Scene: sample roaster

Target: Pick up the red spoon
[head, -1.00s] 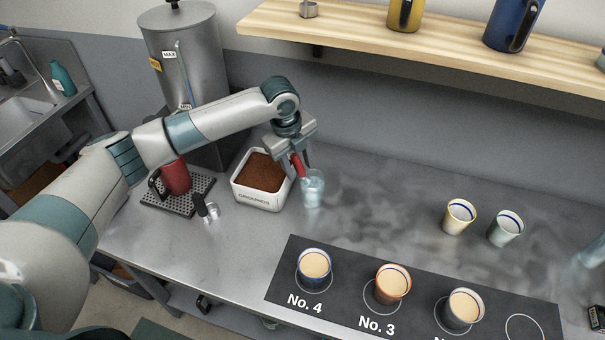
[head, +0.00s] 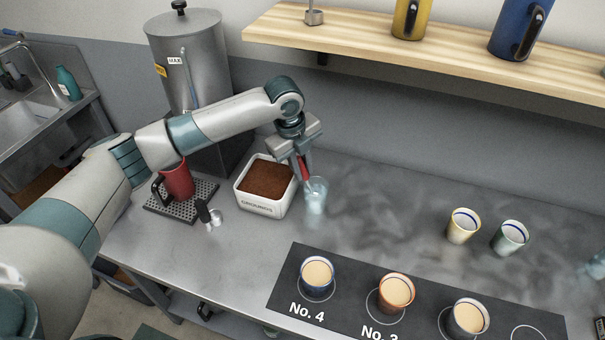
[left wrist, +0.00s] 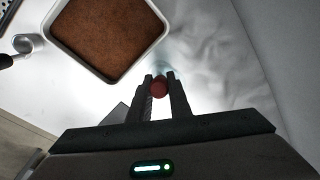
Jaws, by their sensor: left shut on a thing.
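The red spoon (head: 304,170) has its red handle between the fingers of my left gripper (head: 303,166). The handle's round red end (left wrist: 159,87) shows between the fingertips (left wrist: 160,82) in the left wrist view. My left gripper is shut on the spoon. The spoon's lower part is at a clear, pale-blue glass (head: 316,196) on the counter, just right of the grounds box; I cannot tell whether it is still inside the glass. My right gripper is not in view.
A white grounds box (head: 262,208) stands close left of the glass. A red mug (head: 177,181) stands on a drip tray behind a small black-handled scoop (head: 205,212). Several filled cups stand on the numbered dark mat (head: 341,309) in front. Two cups (head: 463,226) stand to the right.

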